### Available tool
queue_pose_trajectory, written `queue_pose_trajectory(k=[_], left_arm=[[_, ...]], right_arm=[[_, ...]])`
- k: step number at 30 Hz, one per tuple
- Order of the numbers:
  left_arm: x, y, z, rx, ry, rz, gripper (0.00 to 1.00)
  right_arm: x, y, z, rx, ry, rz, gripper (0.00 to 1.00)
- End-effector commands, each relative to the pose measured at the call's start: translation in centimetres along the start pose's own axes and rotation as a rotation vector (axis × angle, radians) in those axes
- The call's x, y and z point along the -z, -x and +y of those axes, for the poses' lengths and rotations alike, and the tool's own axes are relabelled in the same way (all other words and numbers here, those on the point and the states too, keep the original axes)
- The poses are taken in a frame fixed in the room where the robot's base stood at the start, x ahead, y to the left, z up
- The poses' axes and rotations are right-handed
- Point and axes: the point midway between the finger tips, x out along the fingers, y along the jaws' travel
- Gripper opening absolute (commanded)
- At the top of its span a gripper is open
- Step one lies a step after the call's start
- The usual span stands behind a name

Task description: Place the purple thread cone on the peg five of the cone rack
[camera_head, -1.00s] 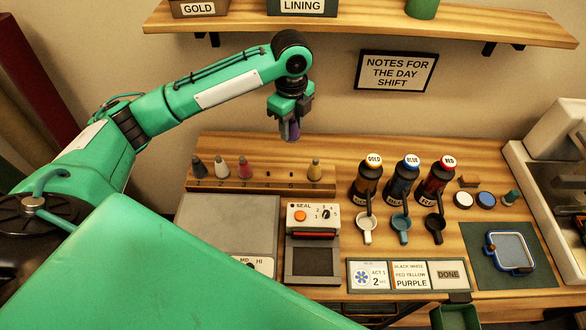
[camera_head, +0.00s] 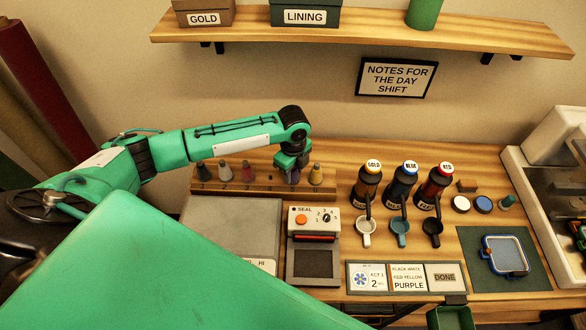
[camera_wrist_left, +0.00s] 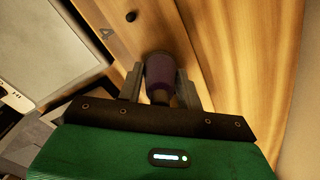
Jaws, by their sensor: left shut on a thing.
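The purple thread cone (camera_wrist_left: 160,75) is between the two fingers of my left gripper (camera_wrist_left: 160,88), which is shut on it. In the head view the left gripper (camera_head: 291,172) is low over the cone rack (camera_head: 265,187), left of the yellow cone (camera_head: 315,175). The purple cone (camera_head: 293,177) is mostly hidden there. It lines up with the peg five position, but I cannot tell whether it sits on the peg. In the wrist view the empty peg four (camera_wrist_left: 131,16) and its number 4 show beside it. My right gripper is not in view.
Dark, white (camera_head: 225,172) and red (camera_head: 248,171) cones stand on the rack's left pegs. A seal device (camera_head: 313,245) and a grey plate (camera_head: 235,228) lie in front. Three bottles (camera_head: 368,185) stand to the right. A shelf (camera_head: 350,32) is above.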

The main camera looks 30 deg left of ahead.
Motion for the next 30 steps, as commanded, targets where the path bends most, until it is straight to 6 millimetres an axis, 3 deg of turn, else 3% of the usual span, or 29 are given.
queue_pose_trajectory(k=[9, 10, 13, 23, 30], left_arm=[[0.0, -0.3, 0.0, 0.001, 0.0, 0.001, 0.14], [0.0, -0.2, 0.0, 0.001, 0.0, 0.0, 0.4], [0.0, -0.2, 0.0, 0.001, 0.0, 0.0, 0.58], [0.0, 0.1, -0.1, 0.002, 0.0, 0.0, 0.58], [0.0, 3.6, -0.2, 0.006, 0.0, 0.001, 0.58]], right_arm=[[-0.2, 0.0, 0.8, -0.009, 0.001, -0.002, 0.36], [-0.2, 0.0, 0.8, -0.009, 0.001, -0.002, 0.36], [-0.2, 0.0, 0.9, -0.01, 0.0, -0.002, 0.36], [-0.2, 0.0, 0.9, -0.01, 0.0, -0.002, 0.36], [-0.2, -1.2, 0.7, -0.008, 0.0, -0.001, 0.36]])
